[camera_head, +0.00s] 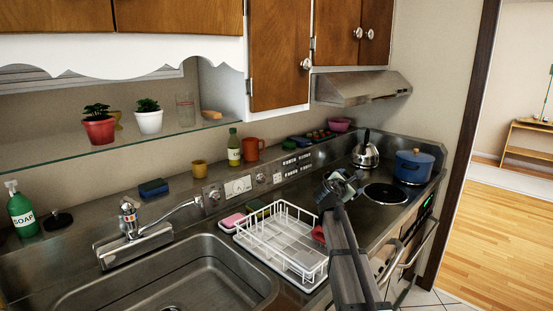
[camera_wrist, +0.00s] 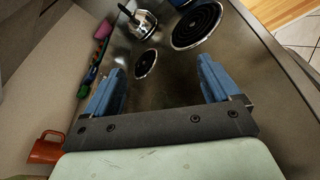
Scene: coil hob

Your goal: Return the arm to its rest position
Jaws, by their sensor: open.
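My gripper (camera_wrist: 160,90) is open and empty, with its two blue fingers spread apart in the wrist view. In the head view my gripper (camera_head: 343,183) is over the counter, right of the white dish rack (camera_head: 265,243) and in front of the coil hob. The front coil burner (camera_head: 385,194) is bare, and it also shows in the wrist view (camera_wrist: 197,25). A steel kettle (camera_head: 366,150) stands at the back of the hob and shows beyond the fingers in the wrist view (camera_wrist: 142,24). A blue pot (camera_head: 413,166) sits at the hob's right side.
The sink (camera_head: 170,275) and faucet (camera_head: 135,235) are on the left. An orange mug (camera_head: 252,149), a yellow cup (camera_head: 199,168) and an oil bottle (camera_head: 234,148) stand along the back ledge. A range hood (camera_head: 360,87) hangs over the hob. Open floor (camera_head: 495,240) lies at the right.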

